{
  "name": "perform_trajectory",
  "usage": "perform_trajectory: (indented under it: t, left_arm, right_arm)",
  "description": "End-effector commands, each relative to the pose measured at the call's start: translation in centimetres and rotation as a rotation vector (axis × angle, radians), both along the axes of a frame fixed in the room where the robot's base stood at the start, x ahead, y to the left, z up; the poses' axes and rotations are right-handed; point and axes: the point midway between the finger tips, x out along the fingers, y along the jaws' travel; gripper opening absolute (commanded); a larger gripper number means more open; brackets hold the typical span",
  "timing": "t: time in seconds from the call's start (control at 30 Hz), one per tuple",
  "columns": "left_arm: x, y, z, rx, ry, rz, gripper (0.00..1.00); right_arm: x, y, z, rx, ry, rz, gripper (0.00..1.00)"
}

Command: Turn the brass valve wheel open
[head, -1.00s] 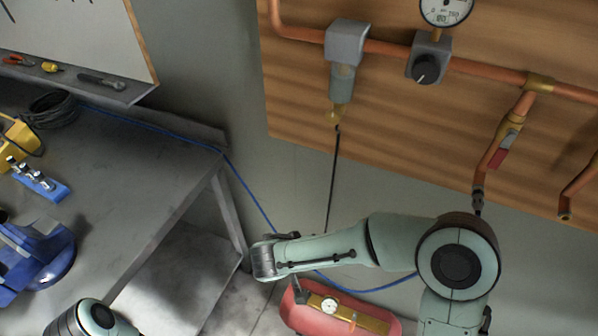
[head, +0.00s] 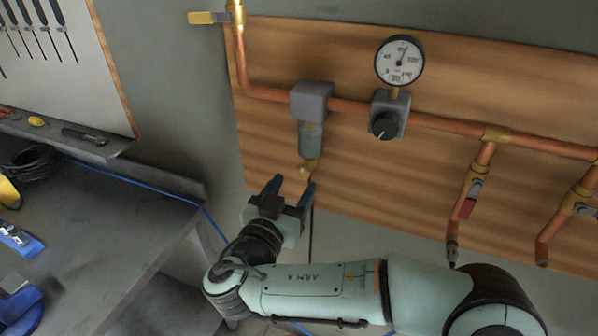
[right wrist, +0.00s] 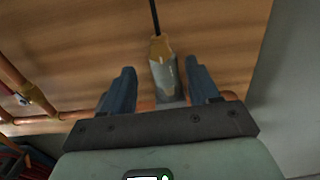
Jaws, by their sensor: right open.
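A small brass fitting (head: 307,168) sits under the grey filter bowl (head: 311,138) on the wooden wall panel. I cannot tell for sure whether it is the valve wheel; no other clear brass wheel shows. My right gripper (head: 290,186) is open, its blue fingers pointing up just below and left of the brass fitting. In the right wrist view the brass fitting (right wrist: 159,48) and bowl appear between and beyond the two fingers, with nothing held. Whether the fingers touch it cannot be told. My left gripper is not in view.
Copper pipe (head: 440,122) runs across the panel, with a pressure gauge (head: 399,62) and black-knobbed regulator (head: 386,124). A yellow-handled lever valve (head: 205,17) is top left, a red-handled one (head: 467,207) at right. A dark hose hangs below the filter. A workbench (head: 110,235) stands left.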

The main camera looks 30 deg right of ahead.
Motion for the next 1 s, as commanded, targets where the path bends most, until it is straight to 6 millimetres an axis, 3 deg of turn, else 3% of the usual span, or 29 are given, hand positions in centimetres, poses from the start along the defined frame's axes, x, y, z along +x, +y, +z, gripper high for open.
perform_trajectory:
  t: [0.23,0.63,0.67,0.8,1.0]
  left_arm:
    - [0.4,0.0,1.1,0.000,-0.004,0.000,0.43]
    - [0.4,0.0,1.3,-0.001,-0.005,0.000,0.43]
    - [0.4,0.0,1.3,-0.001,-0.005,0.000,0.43]
    - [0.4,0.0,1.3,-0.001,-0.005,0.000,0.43]
    - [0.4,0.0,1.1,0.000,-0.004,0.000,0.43]
  right_arm:
    - [2.3,-2.7,0.0,0.000,0.003,-0.002,0.60]
    - [2.8,-3.2,-0.1,0.000,0.003,0.001,0.60]
    - [2.8,-3.2,-0.1,0.000,0.003,0.001,0.54]
    - [2.8,-3.2,-0.1,0.000,0.003,0.001,0.08]
    - [2.8,-3.2,-0.1,-0.002,0.005,0.001,0.05]
